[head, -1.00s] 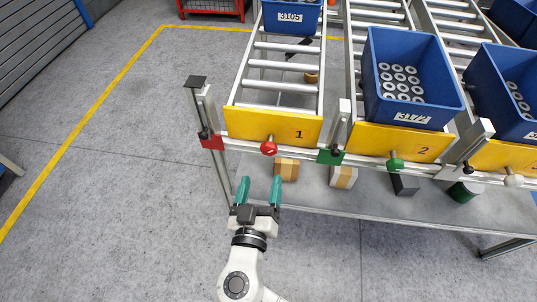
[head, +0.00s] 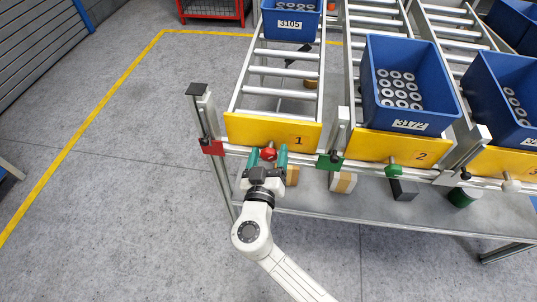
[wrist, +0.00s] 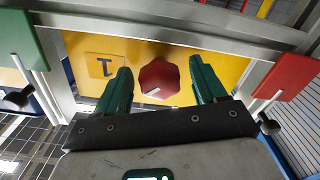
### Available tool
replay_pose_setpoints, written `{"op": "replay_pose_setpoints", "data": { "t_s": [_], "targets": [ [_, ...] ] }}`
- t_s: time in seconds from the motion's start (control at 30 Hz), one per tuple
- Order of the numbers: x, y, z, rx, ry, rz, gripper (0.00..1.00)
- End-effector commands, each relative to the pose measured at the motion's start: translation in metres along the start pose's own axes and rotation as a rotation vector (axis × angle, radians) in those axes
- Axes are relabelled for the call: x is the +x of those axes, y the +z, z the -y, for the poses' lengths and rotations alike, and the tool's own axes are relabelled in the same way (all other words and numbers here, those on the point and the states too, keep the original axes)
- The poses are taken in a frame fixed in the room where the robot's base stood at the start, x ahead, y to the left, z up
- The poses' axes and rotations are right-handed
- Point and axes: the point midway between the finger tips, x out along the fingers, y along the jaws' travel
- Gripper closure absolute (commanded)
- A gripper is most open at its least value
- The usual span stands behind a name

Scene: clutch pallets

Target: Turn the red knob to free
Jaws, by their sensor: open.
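The red knob (head: 268,154) sits on the front of the yellow plate marked 1 (head: 240,128), at the end of the left roller lane. In the wrist view the red knob (wrist: 159,79) is an octagonal face with a small white mark at its lower left. My gripper (head: 268,157) is open, with its two green fingers on either side of the knob. In the wrist view, gaps show between the knob and both fingers of my gripper (wrist: 162,84). I cannot tell how deep the fingertips reach along the knob.
A red bracket (head: 212,147) and a green bracket (head: 329,162) flank the lane on the rail. A green knob (head: 394,171) is on plate 2 (head: 370,148). Blue bins (head: 408,118) stand on the lanes. Boxes sit on the shelf below. The floor at left is clear.

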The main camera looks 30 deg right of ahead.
Motion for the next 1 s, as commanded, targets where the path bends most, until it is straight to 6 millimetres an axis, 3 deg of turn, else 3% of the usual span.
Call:
{"op": "replay_pose_setpoints", "data": {
  "t_s": [0.07, 0.77, 1.0],
  "targets": [
    [-0.0001, -0.0001, 0.0, 0.0, 0.0, 0.0, 0.31],
    [-0.0006, -0.0002, 0.0001, 0.0, 0.0, 0.0, 0.98],
    [-0.0006, 0.0004, 0.0004, 0.003, 0.0, 0.0, 1.0]
  ]
}}
